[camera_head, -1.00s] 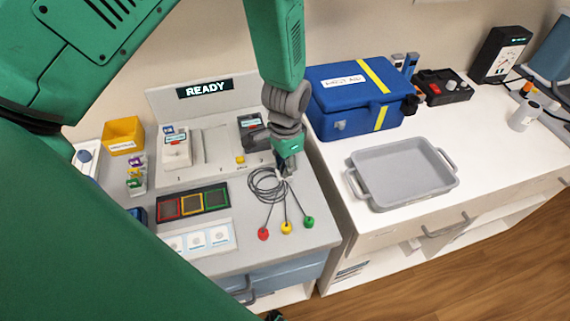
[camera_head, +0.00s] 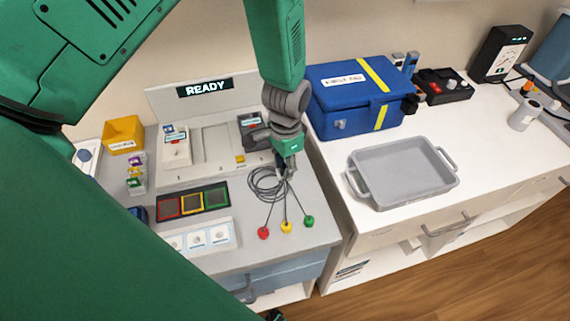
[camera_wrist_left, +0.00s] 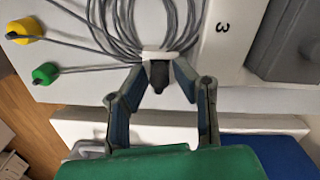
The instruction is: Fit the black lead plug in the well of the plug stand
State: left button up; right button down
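The black lead plug (camera_wrist_left: 158,74) shows in the left wrist view, with a white piece (camera_wrist_left: 160,55) around or behind it. My left gripper (camera_wrist_left: 160,66) has both fingertips drawn in at the plug and white piece, and looks shut on them. In the head view my left gripper (camera_head: 287,172) points down at the back of the coiled grey leads (camera_head: 264,184). The leads end in red (camera_head: 263,233), yellow (camera_head: 286,227) and green (camera_head: 309,221) clips. I cannot pick out the plug stand or its well with certainty. My right gripper is not clearly in view.
A grey console (camera_head: 210,149) with a READY sign (camera_head: 204,88) stands behind. Colored square pads (camera_head: 193,202) lie left of the leads. A yellow bin (camera_head: 123,135) is at the back left. A blue box (camera_head: 345,110) and a grey tray (camera_head: 404,171) stand to the right.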

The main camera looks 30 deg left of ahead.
aim_at(284, 165)
pick_arm(q)
jog(key=shift+r+p, duration=1.85)
jog(key=shift+r, duration=0.2)
jog(key=o, duration=0.6)
jog(key=shift+c, duration=0.2)
jog(key=shift+r, duration=0.1)
jog(key=shift+r+p, duration=1.4)
jog(key=shift+p, duration=0.1)
jog(key=shift+s+f, duration=0.1)
